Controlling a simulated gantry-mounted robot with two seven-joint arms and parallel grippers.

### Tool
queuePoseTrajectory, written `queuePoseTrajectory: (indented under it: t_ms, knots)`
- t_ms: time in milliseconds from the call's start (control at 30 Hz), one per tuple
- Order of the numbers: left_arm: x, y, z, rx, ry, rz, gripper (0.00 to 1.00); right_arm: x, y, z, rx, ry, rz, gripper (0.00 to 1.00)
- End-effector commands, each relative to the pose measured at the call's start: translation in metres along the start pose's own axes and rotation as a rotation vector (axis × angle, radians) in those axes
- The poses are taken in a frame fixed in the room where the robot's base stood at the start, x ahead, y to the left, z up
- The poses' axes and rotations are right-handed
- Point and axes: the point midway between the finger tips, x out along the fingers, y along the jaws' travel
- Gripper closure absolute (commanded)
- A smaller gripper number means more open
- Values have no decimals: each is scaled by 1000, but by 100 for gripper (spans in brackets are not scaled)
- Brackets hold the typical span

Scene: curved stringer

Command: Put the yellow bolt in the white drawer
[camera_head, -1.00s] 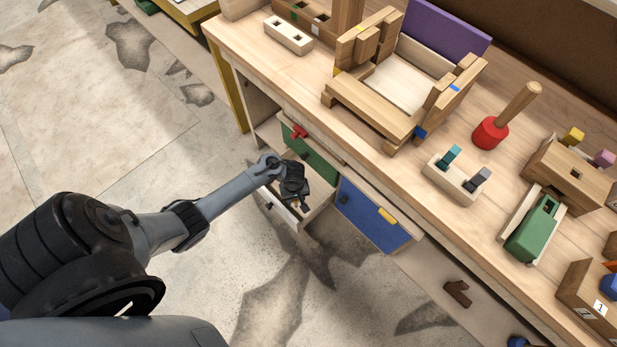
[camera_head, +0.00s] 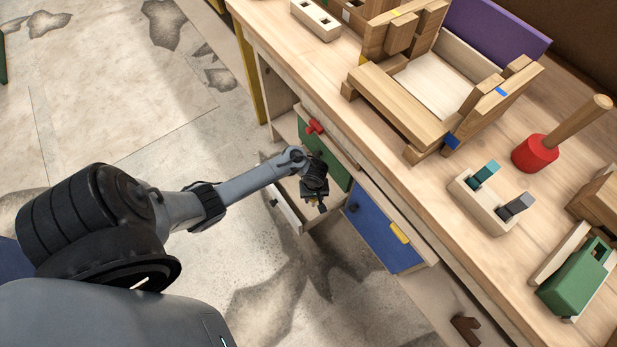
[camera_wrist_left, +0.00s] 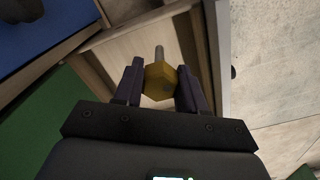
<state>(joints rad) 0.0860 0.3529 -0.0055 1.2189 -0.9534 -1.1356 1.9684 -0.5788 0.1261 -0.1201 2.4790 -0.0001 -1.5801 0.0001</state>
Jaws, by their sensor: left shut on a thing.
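My left gripper (camera_head: 315,202) is over the open white drawer (camera_head: 284,209), at the front of the workbench. In the left wrist view, the gripper (camera_wrist_left: 161,85) is shut on the yellow bolt (camera_wrist_left: 160,81), holding its wide head between the two fingers. The bolt's grey shank points away from the gripper. The drawer's pale wooden inside shows around the bolt, with its white front (camera_wrist_left: 222,50) to the right. I cannot tell how high the bolt is above the drawer floor. In the head view the bolt is mostly hidden by the gripper. My right gripper is not in view.
The bench top (camera_head: 400,177) carries wooden fixtures. Bare floor lies left of the drawers.

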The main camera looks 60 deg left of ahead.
Motion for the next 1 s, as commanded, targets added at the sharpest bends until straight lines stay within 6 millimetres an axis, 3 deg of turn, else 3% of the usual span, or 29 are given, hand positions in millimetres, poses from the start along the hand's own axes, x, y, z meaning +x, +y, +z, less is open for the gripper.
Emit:
queuePoseTrajectory:
  t_ms: [167, 400, 600, 1000]
  knots:
    - [21, -9, -22, -2, 3, -1, 97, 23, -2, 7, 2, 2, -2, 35]
    - [53, -28, -66, -3, 3, -1, 97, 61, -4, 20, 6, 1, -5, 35]
    - [68, -40, -94, -2, 2, -1, 97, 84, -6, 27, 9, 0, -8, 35]
    - [81, -46, -105, 0, 0, -1, 97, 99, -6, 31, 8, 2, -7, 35]
